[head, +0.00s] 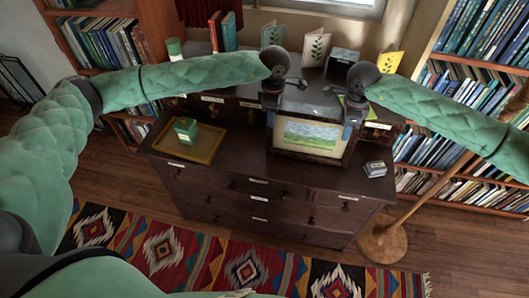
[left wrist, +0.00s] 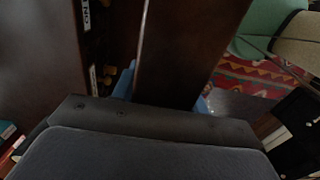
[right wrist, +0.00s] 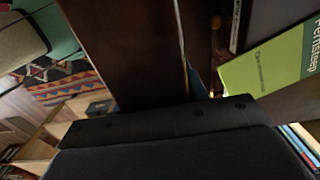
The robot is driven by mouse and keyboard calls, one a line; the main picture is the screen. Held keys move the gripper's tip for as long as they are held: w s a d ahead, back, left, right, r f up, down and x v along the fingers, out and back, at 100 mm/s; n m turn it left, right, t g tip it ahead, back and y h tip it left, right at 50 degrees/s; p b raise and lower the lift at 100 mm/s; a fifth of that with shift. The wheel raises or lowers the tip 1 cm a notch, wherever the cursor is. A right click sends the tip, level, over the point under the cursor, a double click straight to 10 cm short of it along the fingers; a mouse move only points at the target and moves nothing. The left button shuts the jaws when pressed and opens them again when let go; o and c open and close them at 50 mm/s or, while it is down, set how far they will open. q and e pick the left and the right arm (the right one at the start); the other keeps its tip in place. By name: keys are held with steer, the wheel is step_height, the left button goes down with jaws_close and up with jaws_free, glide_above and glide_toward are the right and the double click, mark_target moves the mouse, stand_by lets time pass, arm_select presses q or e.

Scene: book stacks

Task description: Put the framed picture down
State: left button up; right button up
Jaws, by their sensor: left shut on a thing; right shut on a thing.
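The framed picture (head: 311,134) is a green landscape with a pale mat in a dark frame. It is upright above the front middle of the dark dresser top (head: 235,148). My left gripper (head: 271,112) is shut on its left side, and my right gripper (head: 349,124) is shut on its right side. The dark frame edge runs between the fingers in the left wrist view (left wrist: 185,50) and the right wrist view (right wrist: 125,50). I cannot tell whether its bottom edge touches the dresser.
A tray (head: 211,149) with a green box (head: 186,129) lies left on the dresser, and a small box (head: 375,169) lies right. Cards (head: 316,47) and books (head: 223,32) stand behind. A green booklet (right wrist: 270,66) is close by in the right wrist view. The dresser's front edge is near.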

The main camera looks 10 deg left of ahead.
arm_select(q)
steer(key=shift+f+b, duration=0.55)
steer(key=shift+f, duration=0.15)
arm_select(e)
steer(key=shift+f, duration=0.7)
arm_select(q)
steer(key=o, duration=0.9)
arm_select(e)
steer(key=o, duration=0.9)
steer(key=shift+f, duration=0.1)
arm_select(q)
steer(key=o, duration=0.5)
steer(key=shift+c, duration=0.2)
arm_select(e)
steer(key=o, duration=0.5)
arm_select(q)
steer(key=shift+r, duration=0.1)
step_height(320, 180, up, 12)
steer(key=shift+f, duration=0.1)
arm_select(e)
step_height(320, 180, up, 12)
steer(key=shift+r, duration=0.1)
